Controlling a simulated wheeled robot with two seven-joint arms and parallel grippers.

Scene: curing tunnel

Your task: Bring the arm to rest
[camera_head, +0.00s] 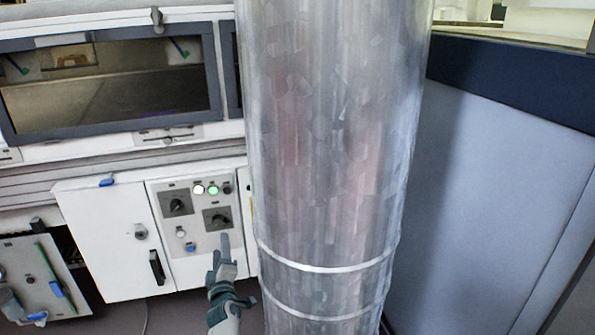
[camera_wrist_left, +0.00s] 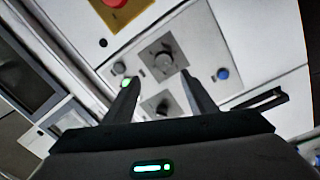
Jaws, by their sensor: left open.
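My left gripper (camera_head: 221,248) is in front of the lower part of a grey control panel (camera_head: 197,246) on a white cabinet, just left of a big metal duct. In the left wrist view its two fingers (camera_wrist_left: 158,77) are apart with nothing held between them. A black rotary knob (camera_wrist_left: 163,58) shows between the fingertips, and a second knob (camera_wrist_left: 157,103) shows lower between the fingers. I cannot tell whether a finger touches the panel. My right gripper is in neither view.
The wide metal duct (camera_head: 335,130) fills the middle and blocks the view behind it. A cabinet door with a black handle (camera_head: 157,267) is left of the panel. A tunnel window (camera_head: 110,80) is above. A grey-blue wall panel (camera_head: 490,190) stands at right. A red button (camera_wrist_left: 118,2) shows on yellow.

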